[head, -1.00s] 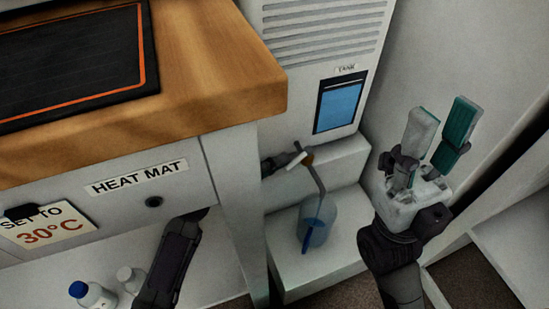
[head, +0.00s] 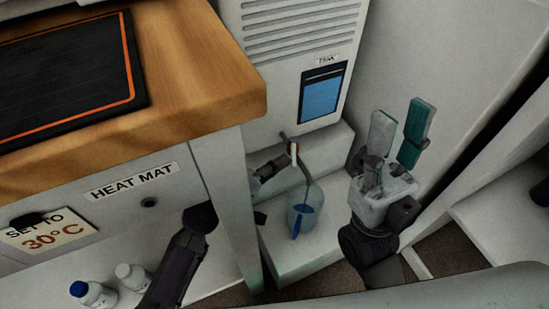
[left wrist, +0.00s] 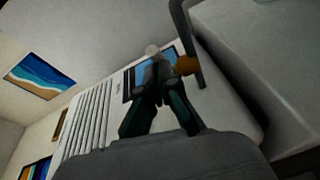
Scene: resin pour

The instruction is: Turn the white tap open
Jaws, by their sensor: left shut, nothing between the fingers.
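The white tap handle (head: 293,152) is on the front of the tank, above a bent grey spout (head: 309,178). In the left wrist view a pale rounded end (left wrist: 152,49), apparently the handle, shows beside an orange-brown tap part (left wrist: 187,65). My left gripper (head: 283,160) reaches past the table leg, close against the tap; its fingers (left wrist: 157,90) are shut and empty. I cannot tell whether they touch the handle. A clear blue jug (head: 311,198) stands beneath the spout; flow cannot be made out. My right gripper (head: 399,128) is open and empty, pointing up.
The white tank cabinet (head: 262,95) has a blue window (head: 322,98) and stands behind a white step (head: 268,215). The wooden tabletop (head: 200,85) and its pale leg (head: 228,190) crowd my left arm. Two small bottles (head: 92,293) (head: 130,277) stand on the lower shelf.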

